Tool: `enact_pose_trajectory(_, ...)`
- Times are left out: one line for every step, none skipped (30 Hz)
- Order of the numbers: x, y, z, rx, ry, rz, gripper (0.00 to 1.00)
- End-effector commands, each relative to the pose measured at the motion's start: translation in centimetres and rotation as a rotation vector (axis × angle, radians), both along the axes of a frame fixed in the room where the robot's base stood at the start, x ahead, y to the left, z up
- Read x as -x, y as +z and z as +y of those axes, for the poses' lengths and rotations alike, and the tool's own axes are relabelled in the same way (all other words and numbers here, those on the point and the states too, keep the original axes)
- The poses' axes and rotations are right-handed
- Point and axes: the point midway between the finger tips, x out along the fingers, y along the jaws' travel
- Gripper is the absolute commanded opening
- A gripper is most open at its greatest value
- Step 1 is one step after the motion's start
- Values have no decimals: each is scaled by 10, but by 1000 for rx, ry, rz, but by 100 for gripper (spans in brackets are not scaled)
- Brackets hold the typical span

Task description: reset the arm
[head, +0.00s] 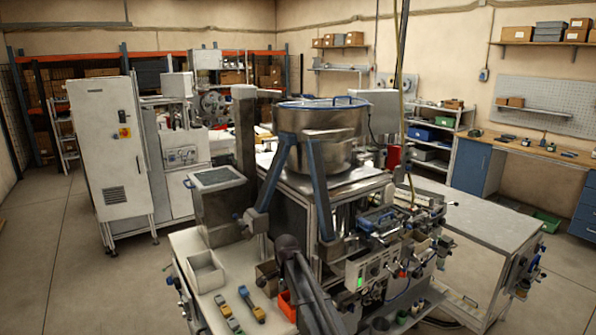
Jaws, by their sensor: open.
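No gripper of mine can be made out in the head view. A dark jointed link (300,277) rises from the bottom edge in front of the central machine; it may be part of my arm, but I cannot tell. No jaws show at its upper end. A round, reel-like disc (213,103) sits on the machine at the back left, too small to identify surely.
A steel bowl (318,140) stands on the central machine. A white table (190,243) at front left carries an open bin (206,272) and small tools (251,303). A grey bench (490,232) stands at right. Open floor (70,270) lies at left.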

Motion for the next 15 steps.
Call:
enact_pose_trajectory(6,0,-5,0,14,0,81)
enact_pose_trajectory(8,0,-8,0,23,0,81)
enact_pose_trajectory(12,0,-12,0,38,0,81)
enact_pose_trajectory(16,0,-16,0,50,0,81)
enact_pose_trajectory(19,0,-20,0,64,0,81)
enact_pose_trajectory(23,0,-25,0,80,0,81)
enact_pose_trajectory(27,0,-29,0,96,0,81)
enact_pose_trajectory(30,0,-34,0,112,0,81)
enact_pose_trajectory(36,0,-40,0,134,0,81)
enact_pose_trajectory(41,0,-44,0,152,0,81)
enact_pose_trajectory(45,0,-49,0,170,0,81)
enact_pose_trajectory(53,0,-58,0,199,1,81)
enact_pose_trajectory(59,0,-63,0,221,1,81)
enact_pose_trajectory(66,0,-70,0,248,1,81)
enact_pose_trajectory(77,0,-80,0,286,1,81)
